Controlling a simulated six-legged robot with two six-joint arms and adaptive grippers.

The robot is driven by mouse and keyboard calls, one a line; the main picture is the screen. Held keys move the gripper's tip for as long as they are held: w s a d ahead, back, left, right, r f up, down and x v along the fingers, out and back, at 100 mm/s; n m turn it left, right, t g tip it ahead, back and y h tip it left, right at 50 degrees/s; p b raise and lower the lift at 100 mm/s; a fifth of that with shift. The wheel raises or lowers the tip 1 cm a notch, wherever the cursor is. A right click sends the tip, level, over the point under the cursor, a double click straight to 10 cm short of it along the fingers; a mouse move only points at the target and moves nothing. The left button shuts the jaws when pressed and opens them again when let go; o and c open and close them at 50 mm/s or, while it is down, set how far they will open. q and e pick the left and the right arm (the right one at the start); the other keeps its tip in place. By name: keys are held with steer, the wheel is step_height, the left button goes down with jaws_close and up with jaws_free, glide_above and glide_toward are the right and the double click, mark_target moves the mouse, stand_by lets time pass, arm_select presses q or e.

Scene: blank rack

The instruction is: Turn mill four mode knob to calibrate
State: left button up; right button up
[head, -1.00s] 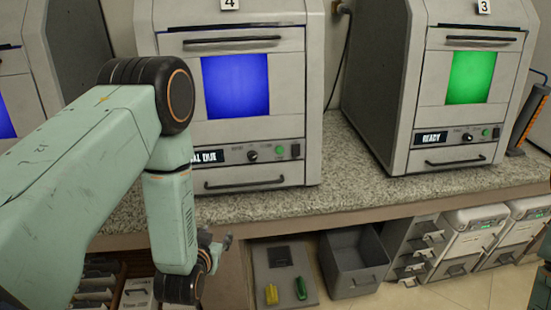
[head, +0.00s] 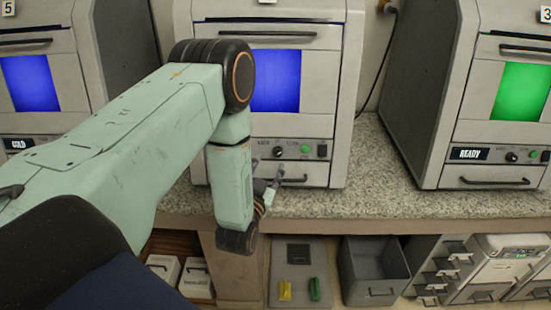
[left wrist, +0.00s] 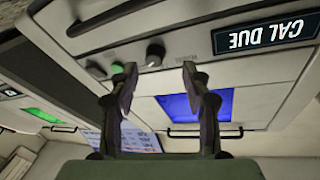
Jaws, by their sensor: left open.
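Mill four (head: 222,32) is the grey cabinet with a blue window at centre, partly behind my left arm. Its mode knob (head: 278,152) is a small dark dial on the lower panel. It also shows in the left wrist view as a round knob (left wrist: 155,52); its pointer setting is too small to read. A display (left wrist: 264,38) there reads CAL DUE, upside down. My left gripper (head: 268,174) is open just below and in front of the panel. In the left wrist view the open fingers (left wrist: 159,68) frame the knob, with no clear contact. My right gripper is not in view.
A green button (head: 306,149) and a black switch (head: 321,150) sit right of the knob. A drawer handle (head: 297,179) lies below, near the gripper. Mill five (head: 30,125) reads COLD; mill three (head: 420,130) reads READY. A grey bin (head: 375,287) stands under the counter.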

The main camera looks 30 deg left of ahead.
mark_target(277, 155)
arm_select(q)
steer(key=w, duration=0.3)
steer(key=shift+w+r, duration=0.2)
steer(key=shift+w, duration=0.3)
steer(key=shift+w+a+f, duration=0.1)
steer(key=shift+a+f, duration=0.1)
steer(key=shift+a, duration=0.25)
steer(key=shift+d+r, duration=0.1)
steer(key=shift+d, duration=0.05)
steer(key=shift+c, duration=0.2)
steer(key=shift+d, duration=0.25)
steer(key=c, duration=0.3)
steer(key=shift+a, duration=0.3)
steer(key=c, duration=0.4)
steer(key=shift+d, duration=0.15)
jaws_close()
